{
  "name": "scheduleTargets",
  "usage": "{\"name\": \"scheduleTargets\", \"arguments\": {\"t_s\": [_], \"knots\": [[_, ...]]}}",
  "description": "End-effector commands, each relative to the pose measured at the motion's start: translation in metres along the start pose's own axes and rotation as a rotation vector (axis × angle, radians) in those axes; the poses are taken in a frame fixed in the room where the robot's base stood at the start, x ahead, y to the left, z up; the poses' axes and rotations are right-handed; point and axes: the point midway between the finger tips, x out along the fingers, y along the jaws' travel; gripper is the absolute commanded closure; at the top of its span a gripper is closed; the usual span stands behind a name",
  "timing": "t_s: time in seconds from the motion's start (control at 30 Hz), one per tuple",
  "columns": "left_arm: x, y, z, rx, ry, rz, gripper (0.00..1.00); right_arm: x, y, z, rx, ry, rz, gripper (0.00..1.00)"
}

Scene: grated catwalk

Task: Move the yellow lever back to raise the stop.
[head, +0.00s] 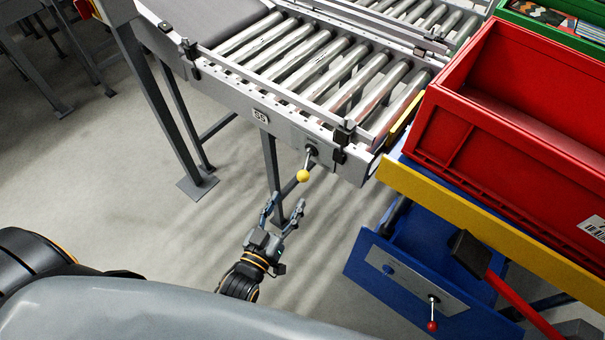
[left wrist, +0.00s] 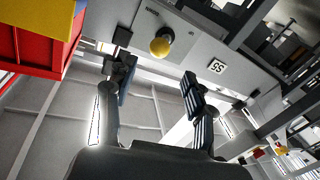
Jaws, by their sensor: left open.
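The yellow lever (head: 303,175) is a short metal rod with a yellow ball knob, hanging from a pivot on the side of the roller conveyor (head: 262,112). Its knob also shows in the left wrist view (left wrist: 160,47), ahead of the fingers. My left gripper (head: 283,208) is open and empty, a little below and to the left of the knob, with a gap between them. In the left wrist view its two fingers (left wrist: 158,88) stand apart, with the knob beyond them. The stop (head: 343,134) seems to be the bar along the conveyor's near edge. My right gripper is not in view.
A large red crate (head: 470,150) stands on a blue and yellow cart (head: 430,195) at the right. The cart has a red-knobbed lever (head: 432,325) and a red-handled tool (head: 515,300) near it. The floor below is open.

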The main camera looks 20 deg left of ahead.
Motion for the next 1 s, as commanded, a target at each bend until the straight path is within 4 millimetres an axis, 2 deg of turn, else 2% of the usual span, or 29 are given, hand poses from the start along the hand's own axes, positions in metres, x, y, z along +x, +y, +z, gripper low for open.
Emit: {"name": "scheduleTargets", "arguments": {"t_s": [0.03, 0.2, 0.4, 0.6, 0.9, 1.0], "knots": [[0.013, 0.001, -0.002, -0.001, 0.004, 0.000, 0.46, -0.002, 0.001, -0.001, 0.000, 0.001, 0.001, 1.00], [0.050, 0.001, -0.002, 0.000, 0.002, 0.000, 0.46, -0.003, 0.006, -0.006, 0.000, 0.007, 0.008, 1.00], [0.083, 0.000, 0.000, 0.001, 0.000, 0.000, 0.46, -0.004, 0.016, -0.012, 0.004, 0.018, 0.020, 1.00], [0.097, 0.000, 0.001, 0.000, -0.002, 0.000, 0.46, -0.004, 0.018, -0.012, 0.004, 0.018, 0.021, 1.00], [0.099, 0.000, 0.001, 0.000, -0.002, 0.000, 0.46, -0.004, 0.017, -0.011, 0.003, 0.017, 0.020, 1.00], [0.099, 0.000, 0.001, 0.000, -0.002, 0.000, 0.67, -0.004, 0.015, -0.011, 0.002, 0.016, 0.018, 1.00]]}}
